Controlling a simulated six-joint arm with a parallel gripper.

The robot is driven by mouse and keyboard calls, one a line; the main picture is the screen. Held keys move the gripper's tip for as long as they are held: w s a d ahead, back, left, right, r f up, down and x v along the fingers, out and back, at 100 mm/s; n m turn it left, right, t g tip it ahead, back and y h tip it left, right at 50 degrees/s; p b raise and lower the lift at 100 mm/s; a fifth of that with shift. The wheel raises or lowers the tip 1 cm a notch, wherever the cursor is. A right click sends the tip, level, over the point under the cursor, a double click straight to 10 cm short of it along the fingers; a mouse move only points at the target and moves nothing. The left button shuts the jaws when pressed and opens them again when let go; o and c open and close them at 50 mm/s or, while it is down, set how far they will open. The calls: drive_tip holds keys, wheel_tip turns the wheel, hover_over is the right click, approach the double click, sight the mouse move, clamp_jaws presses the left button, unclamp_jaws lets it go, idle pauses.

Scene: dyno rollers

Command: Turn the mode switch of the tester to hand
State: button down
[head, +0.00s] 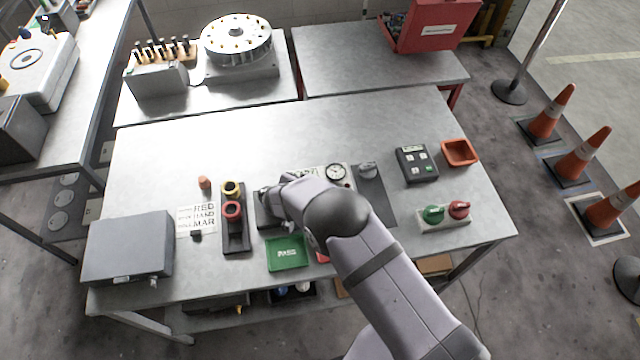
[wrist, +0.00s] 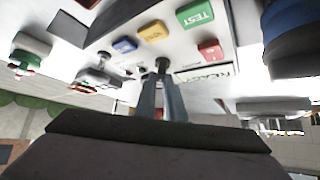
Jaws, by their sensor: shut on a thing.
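In the wrist view the tester (wrist: 185,50) is a pale panel with a green TEST button (wrist: 195,14), a yellow button (wrist: 153,31), a blue button (wrist: 124,45) and a red button (wrist: 210,49). A small dark knob, the mode switch (wrist: 162,64), stands among them. My gripper (wrist: 162,84) has its two fingers close together on this knob. I cannot read the switch's position marks. In the head view my arm covers the switch and the fingertips.
On the metal table (head: 140,160) are a grey box (head: 128,245), a green tray (head: 287,252), a round gauge (head: 336,172), a keypad box (head: 416,163), an orange bin (head: 459,152) and a box with green and red knobs (head: 445,214). The table's back middle is clear.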

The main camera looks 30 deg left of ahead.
drive_tip(key=c, duration=1.8)
unclamp_jaws()
drive_tip(key=shift+c, duration=0.2)
drive_tip(key=shift+r, duration=0.1)
drive_tip(key=shift+b+v, duration=1.4)
drive_tip(key=shift+v, duration=2.25)
